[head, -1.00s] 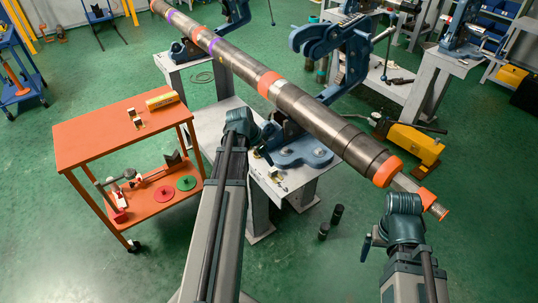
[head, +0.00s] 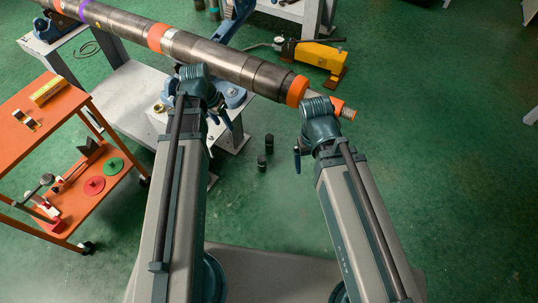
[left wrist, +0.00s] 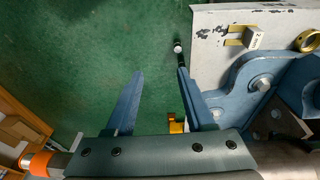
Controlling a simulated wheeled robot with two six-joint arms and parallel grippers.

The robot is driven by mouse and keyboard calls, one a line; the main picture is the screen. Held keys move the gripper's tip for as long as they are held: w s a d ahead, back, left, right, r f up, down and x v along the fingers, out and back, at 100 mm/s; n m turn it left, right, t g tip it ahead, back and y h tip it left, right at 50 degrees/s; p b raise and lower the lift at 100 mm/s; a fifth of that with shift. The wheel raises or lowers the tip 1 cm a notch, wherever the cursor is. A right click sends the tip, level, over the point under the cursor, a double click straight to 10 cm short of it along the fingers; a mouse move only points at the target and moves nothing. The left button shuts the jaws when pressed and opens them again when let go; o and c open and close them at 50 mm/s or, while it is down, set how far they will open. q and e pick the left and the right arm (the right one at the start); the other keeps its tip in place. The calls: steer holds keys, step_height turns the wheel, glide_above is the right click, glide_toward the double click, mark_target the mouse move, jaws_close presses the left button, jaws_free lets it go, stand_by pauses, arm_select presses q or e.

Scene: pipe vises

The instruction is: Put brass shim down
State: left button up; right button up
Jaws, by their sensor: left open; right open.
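A forked brass shim with a grey tagged block (left wrist: 243,37) lies on the pale bench top in the left wrist view, apart from my gripper. My left gripper (head: 212,100) is beside the near side of the pipe. In the left wrist view its two blue fingers (left wrist: 160,78) are spread, with only green floor between their tips. The shim lies to the right of the fingers. My left arm appears to hide the shim in the head view. My right gripper (head: 318,128) is near the pipe's right end; its fingers are not clear.
A long steel pipe (head: 222,58) crosses above the bench (head: 125,92). A brass ring (left wrist: 307,40) lies near the shim, beside the blue vise base (left wrist: 250,85). An orange cart (head: 62,105) stands left. Black cylinders (head: 265,152) and a yellow pump (head: 318,53) are on the floor.

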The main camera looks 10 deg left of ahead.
arm_select(q)
steer(key=s+d+g+y, duration=0.1)
steer(key=s+d, duration=0.4)
steer(key=d, duration=0.4)
steer(key=s+d+g+y, duration=0.1)
steer(key=s+d, duration=0.5)
steer(key=d, duration=0.2)
steer(key=shift+d+n+y, duration=0.3)
steer(key=shift+d+y, duration=0.05)
steer(key=shift+y, duration=0.05)
steer(key=shift+s+f, duration=0.1)
step_height(320, 180, up, 4)
steer(key=p, duration=0.4)
steer(key=shift+r, duration=0.2)
